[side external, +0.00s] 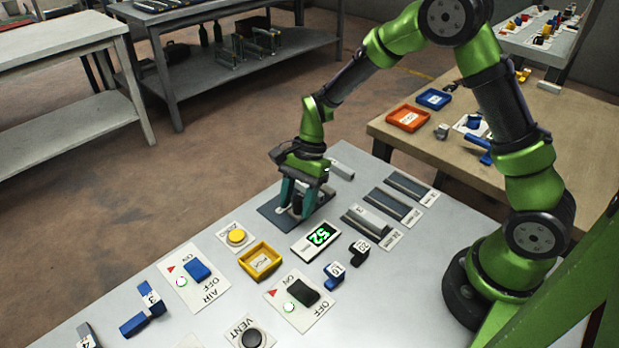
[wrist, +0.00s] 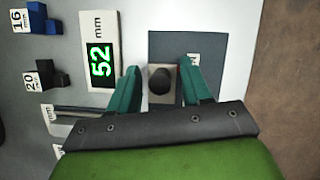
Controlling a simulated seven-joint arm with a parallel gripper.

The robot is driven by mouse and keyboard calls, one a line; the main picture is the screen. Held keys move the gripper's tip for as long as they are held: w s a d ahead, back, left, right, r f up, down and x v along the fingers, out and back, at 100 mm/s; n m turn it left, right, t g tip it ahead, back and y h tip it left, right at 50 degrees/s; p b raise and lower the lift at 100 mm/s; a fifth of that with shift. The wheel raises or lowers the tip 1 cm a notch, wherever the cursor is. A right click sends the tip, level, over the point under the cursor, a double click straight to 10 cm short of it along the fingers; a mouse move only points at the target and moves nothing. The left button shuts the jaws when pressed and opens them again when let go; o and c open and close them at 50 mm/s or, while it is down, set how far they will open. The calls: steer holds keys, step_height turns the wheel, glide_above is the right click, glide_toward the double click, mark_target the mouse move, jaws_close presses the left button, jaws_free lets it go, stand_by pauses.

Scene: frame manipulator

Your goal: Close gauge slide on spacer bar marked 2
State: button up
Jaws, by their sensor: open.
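My gripper (side external: 297,212) is low over the gauge's dark base plate (side external: 270,212), with its teal fingers apart. In the wrist view the fingers (wrist: 157,90) stand on either side of a black round knob (wrist: 160,80) on a light block, which appears to be the gauge slide; gaps show between knob and fingers. The gauge display (side external: 317,237) reads 52 mm, also in the wrist view (wrist: 101,62). A grey bar (side external: 341,169) lies just behind my gripper; I cannot read a mark on it. A grey bar marked 3 (side external: 366,220) lies in the rack. I cannot make out a 2.
Dark rack slots (side external: 390,204) with mm labels lie at the right. Black block 20 (side external: 358,250), blue block 16 (side external: 334,274), a yellow tray (side external: 260,262), a yellow button (side external: 236,236) and switches (side external: 303,291) stand in front.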

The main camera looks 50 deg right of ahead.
steer(key=c, duration=0.8)
steer(key=shift+d, duration=2.3)
steer(key=o, duration=0.6)
steer(key=shift+o, duration=1)
steer(key=shift+a, duration=0.1)
steer(key=v, duration=1.7)
